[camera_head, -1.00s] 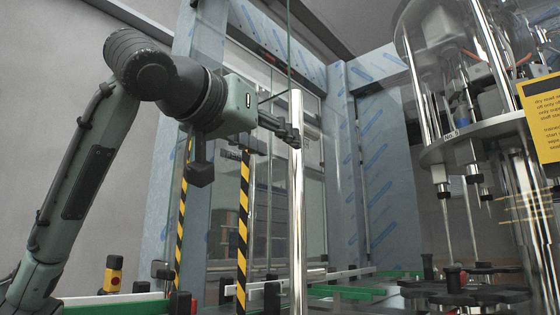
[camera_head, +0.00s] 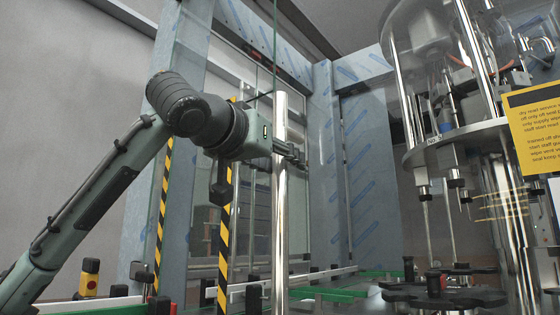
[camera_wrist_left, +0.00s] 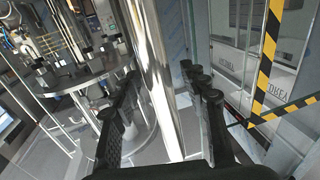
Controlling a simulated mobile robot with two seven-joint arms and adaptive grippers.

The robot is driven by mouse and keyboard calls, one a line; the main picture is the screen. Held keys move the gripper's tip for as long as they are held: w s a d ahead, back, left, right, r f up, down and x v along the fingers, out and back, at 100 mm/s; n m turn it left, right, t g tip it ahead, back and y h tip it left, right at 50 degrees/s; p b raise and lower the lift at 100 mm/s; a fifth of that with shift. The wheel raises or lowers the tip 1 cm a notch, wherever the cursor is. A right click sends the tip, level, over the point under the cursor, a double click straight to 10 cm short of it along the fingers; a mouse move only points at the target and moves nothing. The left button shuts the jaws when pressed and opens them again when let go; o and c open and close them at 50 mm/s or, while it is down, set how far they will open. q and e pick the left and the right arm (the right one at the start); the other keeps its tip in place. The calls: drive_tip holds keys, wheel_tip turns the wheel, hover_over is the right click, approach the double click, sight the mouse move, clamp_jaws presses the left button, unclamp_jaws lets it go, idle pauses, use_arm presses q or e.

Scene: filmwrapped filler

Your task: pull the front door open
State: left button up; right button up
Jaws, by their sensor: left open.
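The front door (camera_head: 262,75) seems to be a clear glass panel with a dark, thin edge; I cannot tell whether it is ajar. A tall, shiny vertical steel bar (camera_head: 281,225), which looks like its handle, stands in front. My left gripper (camera_head: 291,152) is at the bar's upper part, with its fingertips reaching past it to the right. In the left wrist view the bar (camera_wrist_left: 156,75) runs between the two open black fingers, with a gap visible on the right side; contact on the left is unclear. My right gripper is not in view.
A filling machine with steel columns (camera_head: 483,60) and a yellow sign (camera_head: 535,125) stands at the right. Yellow-black striped strips (camera_head: 224,255) hang behind the arm. Film-covered frame posts (camera_head: 322,150) stand behind. Green and white rails (camera_head: 330,291) run low across.

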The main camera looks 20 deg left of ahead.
use_arm(q)
clamp_jaws()
idle(0.4)
